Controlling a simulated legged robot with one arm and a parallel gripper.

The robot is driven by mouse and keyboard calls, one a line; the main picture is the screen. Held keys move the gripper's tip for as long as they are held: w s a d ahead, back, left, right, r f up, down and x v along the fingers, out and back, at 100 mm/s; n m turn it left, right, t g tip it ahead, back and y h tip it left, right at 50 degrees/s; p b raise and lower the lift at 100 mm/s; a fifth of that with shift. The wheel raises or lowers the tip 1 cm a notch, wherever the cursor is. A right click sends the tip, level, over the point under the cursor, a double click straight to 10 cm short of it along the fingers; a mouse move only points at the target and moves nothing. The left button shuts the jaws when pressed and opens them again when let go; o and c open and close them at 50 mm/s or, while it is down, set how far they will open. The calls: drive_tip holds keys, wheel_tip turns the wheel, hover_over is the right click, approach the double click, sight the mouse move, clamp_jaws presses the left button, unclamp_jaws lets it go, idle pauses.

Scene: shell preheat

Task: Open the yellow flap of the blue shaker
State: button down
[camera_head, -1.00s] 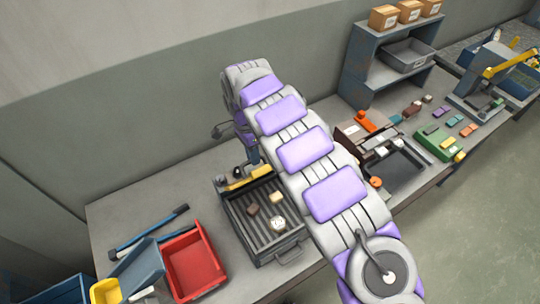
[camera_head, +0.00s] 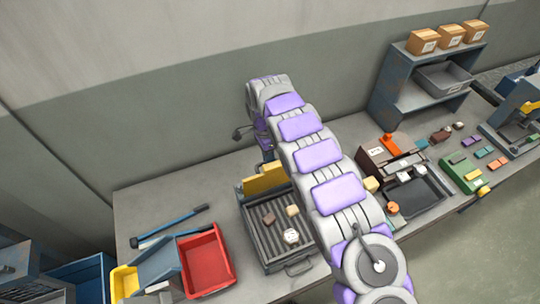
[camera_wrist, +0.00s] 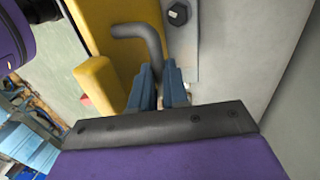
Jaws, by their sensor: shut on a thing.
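A dark grey box with a ribbed bed (camera_head: 264,240) stands on the bench in the head view, with a yellow flap (camera_head: 262,180) standing up along its back edge. My gripper (camera_wrist: 160,75) is shut on a bent grey rod handle (camera_wrist: 145,32) beside the flap. Its blue fingers close around the rod's lower end. In the head view my gripper is at the flap's back right, mostly hidden by my arm. A blue machine with a yellow part (camera_head: 528,108) stands at the far right.
Several small blocks lie in the ribbed box. A red bin (camera_head: 207,262), a blue sloped bin (camera_head: 157,265) and a blue-handled tool (camera_head: 170,227) are to its left. A brown and black station (camera_head: 420,190) is to the right. The wall is close behind.

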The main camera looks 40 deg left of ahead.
drive_tip(key=shift+w+a+f+h+p, duration=0.15)
drive_tip(key=shift+a+h+p, duration=0.15)
drive_tip(key=shift+p, duration=0.25)
drive_tip(key=shift+w+a+f+h+p, duration=0.1)
drive_tip(key=shift+a+f+h+p, duration=0.1)
drive_tip(key=shift+a+p, duration=0.3)
drive_tip(key=shift+w+d+g+p, duration=0.15)
drive_tip(key=shift+g+p, duration=0.15)
drive_tip(key=shift+p, duration=0.2)
drive_tip(key=shift+w+a+h, duration=0.15)
drive_tip(key=shift+a+h, duration=0.1)
drive_tip(key=shift+h, duration=0.05)
drive_tip(key=c, duration=1.1)
unclamp_jaws()
drive_tip(key=shift+p, duration=0.3)
drive_tip(key=shift+r, duration=0.1)
